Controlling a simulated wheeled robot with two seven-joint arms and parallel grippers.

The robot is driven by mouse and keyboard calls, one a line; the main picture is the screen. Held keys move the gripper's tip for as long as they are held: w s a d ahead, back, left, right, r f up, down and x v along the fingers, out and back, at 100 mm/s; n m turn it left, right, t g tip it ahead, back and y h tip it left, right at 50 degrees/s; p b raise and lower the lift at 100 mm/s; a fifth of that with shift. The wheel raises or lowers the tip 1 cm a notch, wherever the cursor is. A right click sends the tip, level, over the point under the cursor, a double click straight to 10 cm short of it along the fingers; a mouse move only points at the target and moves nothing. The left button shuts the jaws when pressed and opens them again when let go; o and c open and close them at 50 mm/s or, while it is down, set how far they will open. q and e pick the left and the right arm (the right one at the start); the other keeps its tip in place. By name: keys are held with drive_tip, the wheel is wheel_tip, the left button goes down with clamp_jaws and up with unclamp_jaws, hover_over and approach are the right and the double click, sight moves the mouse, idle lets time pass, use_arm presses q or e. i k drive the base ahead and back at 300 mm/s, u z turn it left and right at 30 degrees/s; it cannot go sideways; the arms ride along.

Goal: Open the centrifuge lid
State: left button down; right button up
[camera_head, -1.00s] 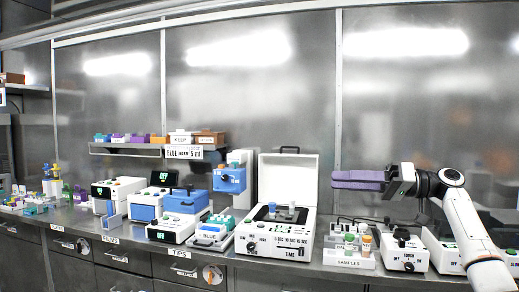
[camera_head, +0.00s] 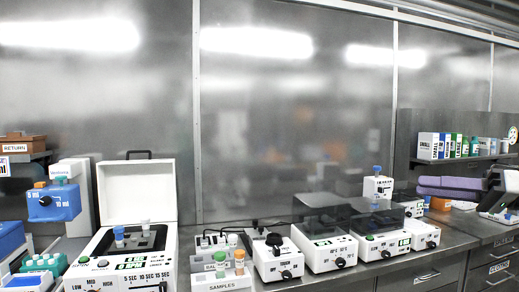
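A white box-shaped device (camera_head: 112,272) with a dark inside stands at the left of the bench. Its white lid (camera_head: 137,192) stands upright with a handle on top, and capped tubes show inside it. Its front has speed and second marks; I cannot read a name that marks it as the centrifuge. Two white devices with smoked dark covers (camera_head: 322,212) stand right of the middle. My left gripper is out of view.
A tube rack marked SAMPLES (camera_head: 222,283) and a small white knob device (camera_head: 278,262) stand between the open box and the covered devices. A blue-headed device (camera_head: 54,204) is at the left. Boxes stand on a shelf (camera_head: 462,159) at the right. Drawers are below.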

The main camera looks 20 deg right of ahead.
sight(129, 190)
drive_tip(key=z, duration=0.4)
drive_tip(key=i, duration=1.45)
drive_tip(key=u, duration=1.05)
drive_tip(key=i, duration=0.8)
drive_tip(key=u, duration=0.9)
